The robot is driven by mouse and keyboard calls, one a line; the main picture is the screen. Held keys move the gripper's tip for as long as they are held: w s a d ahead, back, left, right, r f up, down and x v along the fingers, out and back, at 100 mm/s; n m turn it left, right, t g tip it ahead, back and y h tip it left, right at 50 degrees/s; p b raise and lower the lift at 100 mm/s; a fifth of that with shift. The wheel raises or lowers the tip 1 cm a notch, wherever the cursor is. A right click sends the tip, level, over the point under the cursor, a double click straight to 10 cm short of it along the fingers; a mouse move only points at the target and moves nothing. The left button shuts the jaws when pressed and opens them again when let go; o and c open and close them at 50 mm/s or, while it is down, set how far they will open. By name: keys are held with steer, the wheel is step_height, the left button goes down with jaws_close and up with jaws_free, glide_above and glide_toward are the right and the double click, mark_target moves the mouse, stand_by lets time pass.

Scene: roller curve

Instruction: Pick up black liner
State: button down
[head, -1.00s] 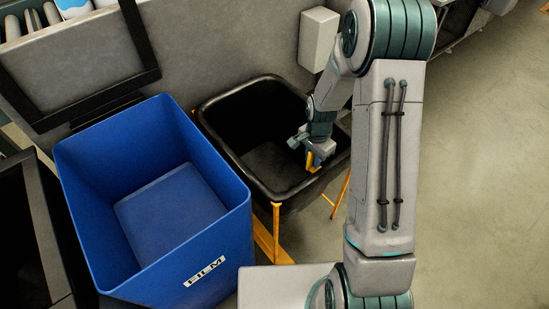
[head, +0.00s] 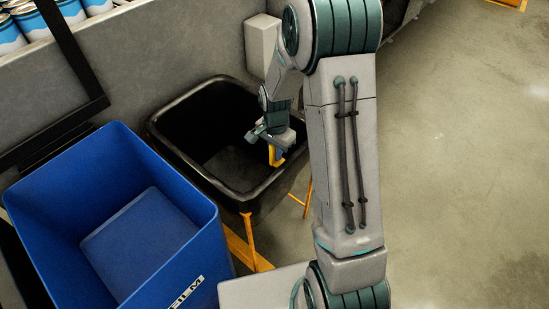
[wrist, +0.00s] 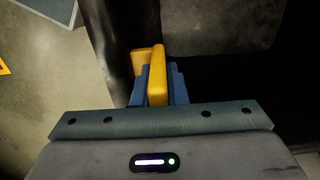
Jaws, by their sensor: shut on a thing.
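The black liner (head: 168,128) is an open, deep black tub with a rounded rim, right of the blue bin. My gripper (head: 277,156) is at the inner side of its right rim, pointing down. In the wrist view, the blue-grey fingers (wrist: 158,84) are shut on a yellow handle-like piece (wrist: 157,75) beside the liner's dark wall (wrist: 120,40). How this piece joins the liner is hidden by the fingers. The liner looks upright and empty, above a yellow stand (head: 250,240).
A blue bin (head: 185,205) marked FILM stands close on the left. A grey wall (head: 150,60) with a pale box (head: 262,45) is behind. Cans (head: 30,22) show at the top left. Concrete floor (head: 440,170) is clear on the right.

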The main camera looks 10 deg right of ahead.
step_height(320, 180, up, 23)
steer(key=p, duration=0.3)
steer(key=shift+f, duration=0.2)
stand_by(0.6)
